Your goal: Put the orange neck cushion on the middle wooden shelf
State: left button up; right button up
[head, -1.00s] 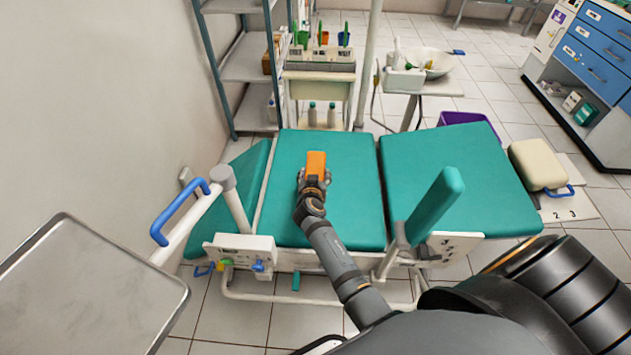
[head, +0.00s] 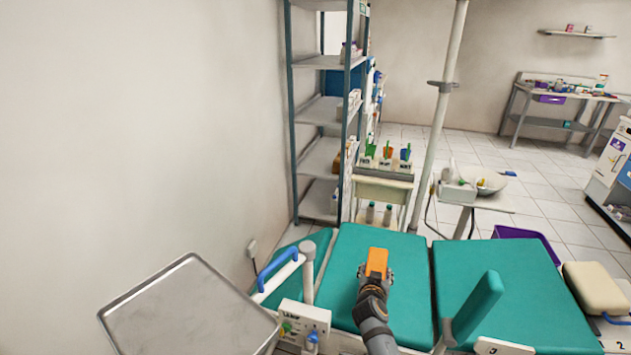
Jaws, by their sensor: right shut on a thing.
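The orange neck cushion (head: 377,262) is a small block held upright in my right gripper (head: 376,275). The gripper is shut on it, over the green seat pad of the dental chair (head: 405,300). I cannot tell how high it is above the pad. A tall shelf unit (head: 320,110) with teal posts and several grey boards stands beyond the chair, against the left wall. Its boards look grey, and I see no clearly wooden shelf. The cushion is apart from the unit, in front of it and to the right. My left gripper is not in view.
A metal tray (head: 185,310) is at the lower left. A white cart (head: 384,190) with small pots stands between chair and shelves. A pole (head: 437,110) and a basin (head: 484,182) are right of it. Some shelf boards hold small items; their left parts look clear.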

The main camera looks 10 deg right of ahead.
notch_tip(320, 180, up, 7)
jog(key=p, duration=0.5)
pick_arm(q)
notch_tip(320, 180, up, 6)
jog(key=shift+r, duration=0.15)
pick_arm(e)
jog(key=shift+f, duration=0.3)
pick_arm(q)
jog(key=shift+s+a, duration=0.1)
